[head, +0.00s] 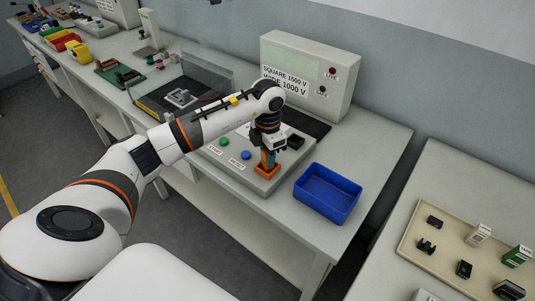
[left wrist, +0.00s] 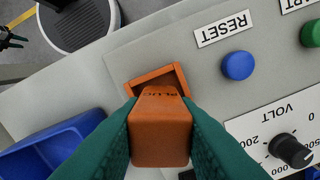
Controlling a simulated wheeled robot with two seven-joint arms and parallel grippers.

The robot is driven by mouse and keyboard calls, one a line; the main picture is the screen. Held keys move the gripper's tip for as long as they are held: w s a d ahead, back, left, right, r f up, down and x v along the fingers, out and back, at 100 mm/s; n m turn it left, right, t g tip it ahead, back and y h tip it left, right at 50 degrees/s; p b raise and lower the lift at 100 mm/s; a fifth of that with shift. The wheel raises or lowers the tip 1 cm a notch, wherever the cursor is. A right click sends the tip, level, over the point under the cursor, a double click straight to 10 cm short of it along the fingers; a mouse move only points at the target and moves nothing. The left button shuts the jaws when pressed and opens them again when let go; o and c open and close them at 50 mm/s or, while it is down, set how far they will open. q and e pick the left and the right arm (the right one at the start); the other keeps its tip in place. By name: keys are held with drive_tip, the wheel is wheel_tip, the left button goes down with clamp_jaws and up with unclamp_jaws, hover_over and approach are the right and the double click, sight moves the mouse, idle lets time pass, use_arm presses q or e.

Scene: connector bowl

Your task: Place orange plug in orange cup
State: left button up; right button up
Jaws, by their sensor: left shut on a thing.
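My left gripper (head: 267,152) is shut on the orange plug (left wrist: 161,135), with its green fingers on either side of it. The plug hangs right over the orange cup (left wrist: 138,84), a square open holder on the grey panel. In the head view the orange cup (head: 267,171) is directly below the fingers. The plug covers much of the opening in the left wrist view. I cannot tell whether its tip is inside the cup. A small dark shape with green at that view's left edge may be my right gripper (left wrist: 8,40).
The blue bin (head: 328,193) stands right of the panel, close to the cup. A blue RESET button (head: 246,155) and a green START button (head: 224,142) are to the left. A black cup (head: 296,141) is behind the gripper. The tester box (head: 310,75) rises at the back.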

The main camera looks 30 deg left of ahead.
use_arm(q)
drive_tip(key=shift+a+f, duration=0.1)
drive_tip(key=shift+f, duration=0.45)
use_arm(e)
drive_tip(key=shift+d+r, duration=0.15)
drive_tip(key=shift+d, duration=0.15)
use_arm(q)
drive_tip(key=shift+f, duration=0.15)
drive_tip(key=o, duration=1)
drive_tip(key=shift+r, duration=0.65)
wheel_tip(320, 180, up, 11)
drive_tip(key=b, duration=0.3)
drive_tip(key=shift+r, duration=0.1)
use_arm(e)
drive_tip(key=f, duration=0.3)
drive_tip(key=shift+a, duration=0.2)
